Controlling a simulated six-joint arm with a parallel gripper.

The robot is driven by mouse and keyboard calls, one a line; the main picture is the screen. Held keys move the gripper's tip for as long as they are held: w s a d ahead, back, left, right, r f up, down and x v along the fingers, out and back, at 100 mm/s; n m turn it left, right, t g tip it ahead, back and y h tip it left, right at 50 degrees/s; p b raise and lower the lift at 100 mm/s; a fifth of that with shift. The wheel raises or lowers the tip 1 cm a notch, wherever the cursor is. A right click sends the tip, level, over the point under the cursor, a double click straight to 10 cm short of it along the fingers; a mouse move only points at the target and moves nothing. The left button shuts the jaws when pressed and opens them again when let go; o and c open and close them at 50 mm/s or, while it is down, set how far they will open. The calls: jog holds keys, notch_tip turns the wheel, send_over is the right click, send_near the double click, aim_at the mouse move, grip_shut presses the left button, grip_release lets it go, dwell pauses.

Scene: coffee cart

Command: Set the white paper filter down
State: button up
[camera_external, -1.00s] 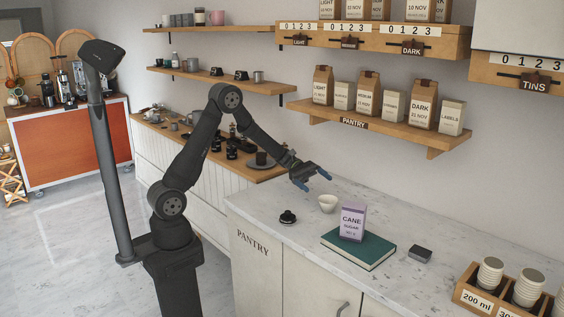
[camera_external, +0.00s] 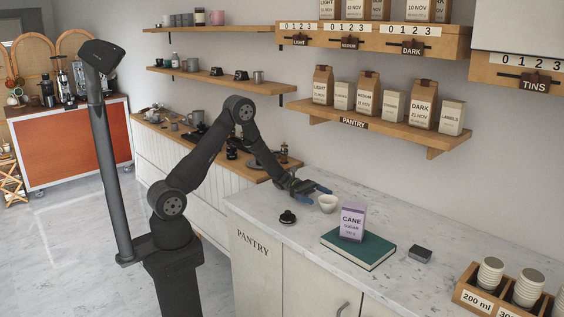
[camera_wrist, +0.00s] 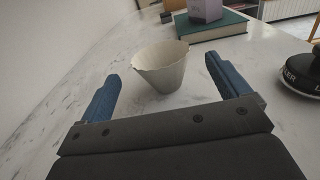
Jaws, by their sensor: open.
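The white paper filter (camera_external: 328,203) stands upright on the pale marble counter, left of the purple sugar carton. In the wrist view the filter (camera_wrist: 160,66) is an open cup, wider at the top, sitting ahead of and between my two blue fingers. My gripper (camera_external: 315,191) is open and low over the counter beside the filter. In the wrist view the fingertips of my gripper (camera_wrist: 162,68) are spread wide, and I see no contact with the filter.
A purple CANE sugar carton (camera_external: 352,222) stands on a green book (camera_external: 358,248). A round black tamper-like object (camera_external: 288,217) sits on the counter left of the book. A small dark box (camera_external: 420,254) and a wooden cup holder (camera_external: 500,299) are to the right. A pantry shelf hangs above.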

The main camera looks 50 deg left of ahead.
aim_at(335, 204)
jog(key=d, duration=0.5)
jog(key=shift+d, duration=0.4)
jog(key=shift+c, duration=0.4)
jog(key=c, duration=0.9)
jog(key=shift+c, duration=0.2)
